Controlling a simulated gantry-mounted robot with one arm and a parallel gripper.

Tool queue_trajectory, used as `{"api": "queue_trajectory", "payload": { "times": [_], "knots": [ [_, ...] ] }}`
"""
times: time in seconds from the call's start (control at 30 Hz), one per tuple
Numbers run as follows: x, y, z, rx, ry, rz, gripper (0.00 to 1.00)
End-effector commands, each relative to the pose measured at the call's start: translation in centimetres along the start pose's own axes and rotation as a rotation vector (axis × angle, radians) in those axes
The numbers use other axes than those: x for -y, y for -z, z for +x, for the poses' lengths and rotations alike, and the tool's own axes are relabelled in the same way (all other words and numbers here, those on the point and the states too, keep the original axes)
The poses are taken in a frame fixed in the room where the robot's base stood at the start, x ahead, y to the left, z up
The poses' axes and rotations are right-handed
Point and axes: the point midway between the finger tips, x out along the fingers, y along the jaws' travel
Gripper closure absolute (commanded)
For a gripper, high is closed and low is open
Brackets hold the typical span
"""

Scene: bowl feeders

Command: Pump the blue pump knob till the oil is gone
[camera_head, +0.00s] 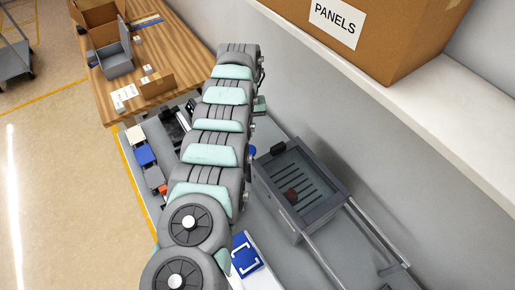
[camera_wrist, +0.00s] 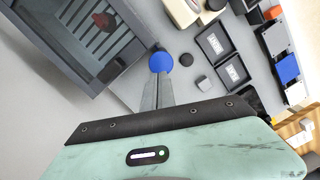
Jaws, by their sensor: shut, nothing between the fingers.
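The blue pump knob (camera_wrist: 161,62) is a round blue cap in the wrist view, right at the tips of my gripper (camera_wrist: 158,80). My fingers are together and point at the knob. I cannot tell whether they touch it. In the head view only a bit of the knob (camera_head: 252,151) shows beside my arm, and my gripper is hidden. The grey tank (camera_wrist: 95,78) with a dark slotted inside stands left of the knob in the wrist view. A dark red thing (camera_wrist: 103,20) is in it. The tank (camera_head: 318,214) also shows in the head view. I cannot make out the oil level.
Black trays (camera_wrist: 214,46), a blue block (camera_wrist: 287,69) and other small parts lie right of the knob in the wrist view. In the head view, a shelf with a cardboard box (camera_head: 400,45) overhangs at upper right. A wooden table (camera_head: 185,40) stands behind.

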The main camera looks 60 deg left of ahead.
Motion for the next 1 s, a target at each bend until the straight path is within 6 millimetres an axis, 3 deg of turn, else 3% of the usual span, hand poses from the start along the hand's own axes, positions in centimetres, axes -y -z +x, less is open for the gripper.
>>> {"api": "queue_trajectory", "payload": {
  "times": [0.37, 0.8, 1.0],
  "knots": [
    [0.0, 0.0, 0.7, 0.0, 0.0, 0.0, 1.0],
    [0.0, 0.0, 5.9, 0.001, 0.0, 0.001, 1.0],
    [0.0, 0.0, 7.0, -0.001, 0.0, 0.001, 1.0]
  ]
}}
